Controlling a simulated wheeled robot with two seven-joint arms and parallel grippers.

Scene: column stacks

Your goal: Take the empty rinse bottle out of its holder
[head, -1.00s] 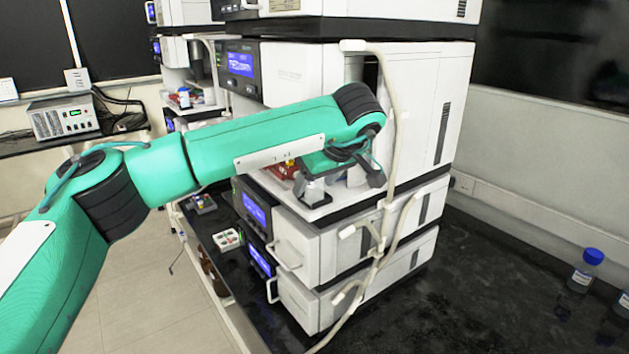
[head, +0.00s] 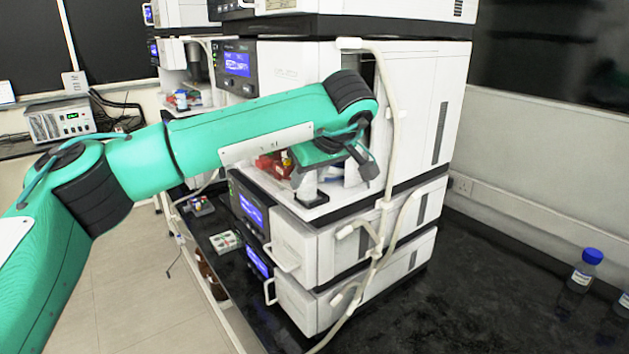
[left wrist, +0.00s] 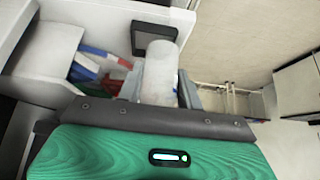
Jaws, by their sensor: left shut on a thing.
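The rinse bottle (left wrist: 158,72) is a whitish cylinder between the fingers of my left gripper (left wrist: 160,90) in the left wrist view. My left gripper is shut on it. In the head view the gripper (head: 318,172) is at the open shelf of the near stack, and the pale bottle (head: 309,186) shows below it. The dark square holder (head: 309,200) sits at the shelf's front edge, just below the bottle. It also shows in the left wrist view (left wrist: 152,33), beyond the bottle's end. I cannot tell whether the bottle is fully clear of it. My right gripper is not in view.
Red, blue and white items (left wrist: 95,68) lie on the shelf beside the bottle. A pale hose (head: 392,110) runs down the stack's front corner. A blue-capped bottle (head: 583,270) stands on the black bench (head: 480,290) at right. The bench between is clear.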

